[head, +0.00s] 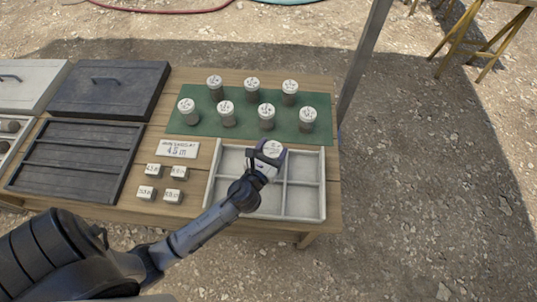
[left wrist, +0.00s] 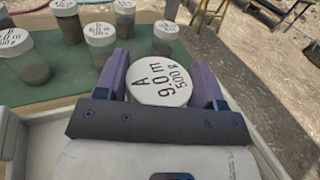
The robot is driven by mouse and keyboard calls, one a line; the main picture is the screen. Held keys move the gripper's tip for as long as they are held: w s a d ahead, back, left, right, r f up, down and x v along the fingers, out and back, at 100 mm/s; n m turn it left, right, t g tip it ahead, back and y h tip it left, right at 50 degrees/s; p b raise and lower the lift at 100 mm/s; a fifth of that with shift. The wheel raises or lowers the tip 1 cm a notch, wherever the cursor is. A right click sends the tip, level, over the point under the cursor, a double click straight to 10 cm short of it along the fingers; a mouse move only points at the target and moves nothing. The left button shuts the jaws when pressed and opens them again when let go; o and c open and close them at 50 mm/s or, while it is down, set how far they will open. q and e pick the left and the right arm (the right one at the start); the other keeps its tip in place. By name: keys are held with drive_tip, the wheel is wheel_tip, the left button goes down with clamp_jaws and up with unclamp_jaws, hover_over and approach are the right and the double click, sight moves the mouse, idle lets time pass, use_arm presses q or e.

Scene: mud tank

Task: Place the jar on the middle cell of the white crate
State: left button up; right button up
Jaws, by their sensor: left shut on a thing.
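The jar (head: 273,148) has a white lid and is held upright by my left gripper (head: 268,157) over the back part of the white crate (head: 211,190). In the left wrist view the lid of the jar (left wrist: 160,82) reads "A 9.0 m 500 g" and sits between the two purple-grey fingers, which are shut on it. The crate is divided into cells by thin walls. My arm covers part of its middle, and the jar's base is hidden, so I cannot tell its height over the cells. My right gripper is not in view.
Several white-lidded jars (head: 267,115) stand on the green mat (head: 245,128) behind the crate. A label card (head: 178,149) and several small labelled blocks (head: 173,170) lie left of the crate. A dark divided tray (head: 75,160) and dark lid (head: 110,88) are farther left. A grey post (head: 363,60) rises behind right.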

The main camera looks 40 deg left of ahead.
use_arm(q)
drive_tip(key=shift+w+a+f, duration=0.15)
drive_tip(key=shift+a+f, duration=0.15)
drive_tip(key=shift+a, duration=0.2)
drive_tip(key=shift+w+a+f, duration=0.15)
drive_tip(key=shift+a+f, duration=0.15)
drive_tip(key=shift+a, duration=0.2)
drive_tip(key=shift+f+b, duration=1.55)
drive_tip(key=shift+f, duration=0.4)
drive_tip(key=shift+f, duration=0.1)
drive_tip(key=shift+f, duration=0.1)
drive_tip(key=o, duration=1.2)
drive_tip(key=shift+o, duration=0.2)
drive_tip(key=shift+r, duration=0.2)
drive_tip(key=v, duration=1.2)
drive_tip(key=shift+b, duration=0.35)
